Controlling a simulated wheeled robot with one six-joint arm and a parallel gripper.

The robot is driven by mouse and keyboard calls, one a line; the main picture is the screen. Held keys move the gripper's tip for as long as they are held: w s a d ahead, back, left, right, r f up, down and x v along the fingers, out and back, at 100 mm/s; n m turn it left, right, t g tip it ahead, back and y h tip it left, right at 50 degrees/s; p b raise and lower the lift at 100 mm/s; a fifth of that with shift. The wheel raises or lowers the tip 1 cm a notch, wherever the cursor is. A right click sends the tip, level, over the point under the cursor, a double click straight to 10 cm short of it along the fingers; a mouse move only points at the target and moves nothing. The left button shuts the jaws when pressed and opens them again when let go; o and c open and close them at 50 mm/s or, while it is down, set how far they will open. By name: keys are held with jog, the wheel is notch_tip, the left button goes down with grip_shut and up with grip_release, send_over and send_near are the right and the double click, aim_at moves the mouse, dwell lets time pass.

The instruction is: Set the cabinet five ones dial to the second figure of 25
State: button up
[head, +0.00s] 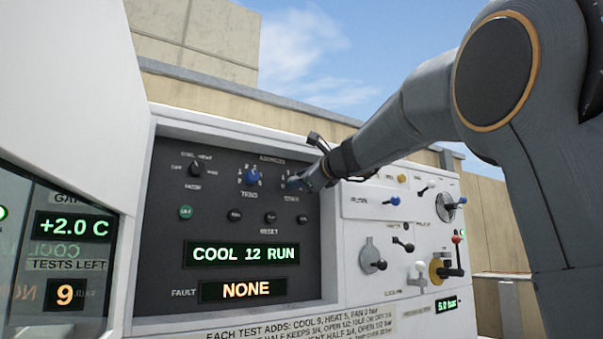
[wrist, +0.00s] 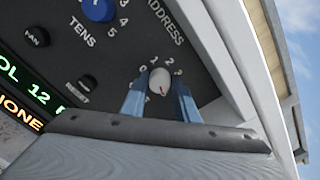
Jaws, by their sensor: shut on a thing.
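The ones dial (wrist: 160,80) is a pale round knob under the ADDRESS label, with figures around its upper side and a small red mark low on its face. My gripper (wrist: 161,92) is shut on this dial, one blue finger on each side. In the head view my gripper (head: 312,179) reaches the panel's upper right and hides most of the dial. The figure the dial points to cannot be told. The blue tens dial (head: 253,177) is left of it; it also shows in the wrist view (wrist: 98,8). No cabinet number is readable.
The panel display (head: 243,253) reads COOL 12 RUN, and the fault display (head: 246,290) reads NONE. Black buttons, one the RESET button (wrist: 86,83), sit close below the dials. A white valve panel (head: 405,230) with levers and knobs stands to the right.

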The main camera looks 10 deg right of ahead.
jog(key=shift+s+a+r, duration=0.1)
jog(key=shift+r, duration=0.25)
jog(key=o, duration=0.9)
jog(key=shift+o, duration=0.8)
jog(key=shift+f, duration=0.2)
jog(key=b+v, duration=0.2)
jog(key=v, duration=0.6)
jog(key=shift+r, duration=0.1)
